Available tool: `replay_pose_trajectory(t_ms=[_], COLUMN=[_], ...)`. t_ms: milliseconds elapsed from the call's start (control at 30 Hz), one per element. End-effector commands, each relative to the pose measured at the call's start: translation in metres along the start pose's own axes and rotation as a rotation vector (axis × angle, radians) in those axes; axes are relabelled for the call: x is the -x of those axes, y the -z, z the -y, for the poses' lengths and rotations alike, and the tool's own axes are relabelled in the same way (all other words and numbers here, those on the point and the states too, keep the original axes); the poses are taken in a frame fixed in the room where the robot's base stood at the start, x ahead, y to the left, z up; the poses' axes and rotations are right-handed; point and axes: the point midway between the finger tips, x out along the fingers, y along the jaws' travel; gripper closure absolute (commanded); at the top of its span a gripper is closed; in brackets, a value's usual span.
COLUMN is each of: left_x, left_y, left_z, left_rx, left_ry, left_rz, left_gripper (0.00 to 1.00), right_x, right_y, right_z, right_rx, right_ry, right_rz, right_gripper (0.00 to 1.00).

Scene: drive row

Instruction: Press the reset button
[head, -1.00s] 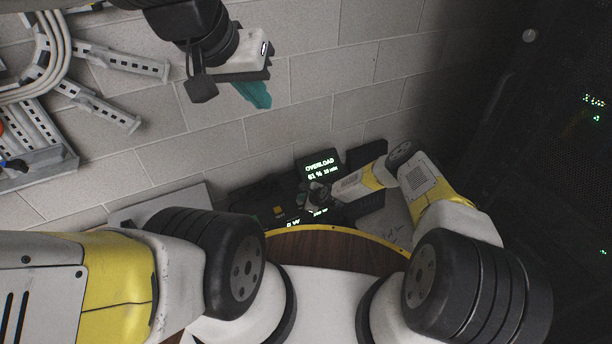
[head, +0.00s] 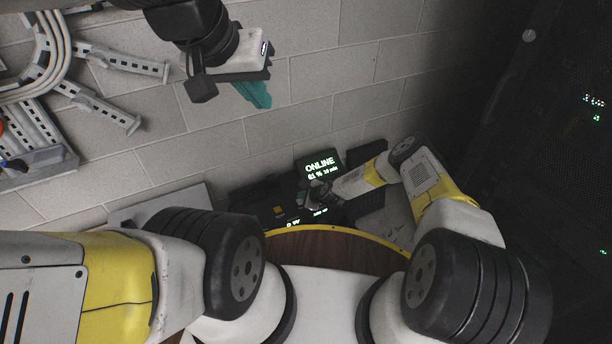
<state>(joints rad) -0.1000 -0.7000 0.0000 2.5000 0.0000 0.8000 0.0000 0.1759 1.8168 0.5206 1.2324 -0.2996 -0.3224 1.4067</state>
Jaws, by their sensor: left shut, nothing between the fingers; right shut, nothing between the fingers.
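A dark unit with a lit screen (head: 319,167) stands at the foot of the wall. The screen reads ONLINE, with a smaller line that looks like 61 % 10 min. A small orange-yellow square (head: 278,209) shows on the unit's left part. I cannot make out which part is the reset button; it may be hidden by my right gripper. My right gripper (head: 318,196) is over the unit, just below the screen, small and dark, with its fingertips hard to see. My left gripper (head: 256,95), with teal fingers, is shut and empty in front of the wall, high above the unit.
A yellow-edged brown wooden surface (head: 335,245) lies close in front of me. Cable trays and grey cables (head: 105,57) are on the wall at left. A dark perforated cabinet (head: 560,150) with green lights stands at right.

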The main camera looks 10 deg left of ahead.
Motion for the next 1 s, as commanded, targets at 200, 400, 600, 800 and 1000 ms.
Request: replay_pose_trajectory(t_ms=[200, 400, 600, 800, 1000], left_x=[0.0, 0.0, 0.0, 0.0, 0.0], left_y=[0.0, 0.0, 0.0, 0.0, 0.0], left_z=[0.0, 0.0, 0.0, 0.0, 0.0], left_rx=[0.0, 0.0, 0.0, 0.0, 0.0], left_ry=[0.0, 0.0, 0.0, 0.0, 0.0], left_rz=[0.0, 0.0, 0.0, 0.0, 0.0], left_gripper=[1.0, 1.0, 1.0, 1.0, 1.0], right_x=[0.0, 0.01, 0.024, 0.034, 0.035], right_y=[0.0, -0.008, -0.018, -0.025, -0.025], right_z=[0.0, 0.008, 0.018, 0.025, 0.025], right_rx=[0.0, 0.0, 0.002, 0.001, 0.0], right_ry=[0.0, 0.0, 0.0, -0.001, 0.0], right_rz=[0.0, 0.002, 0.001, 0.001, 0.0], right_gripper=[1.0, 1.0, 1.0, 1.0, 1.0])
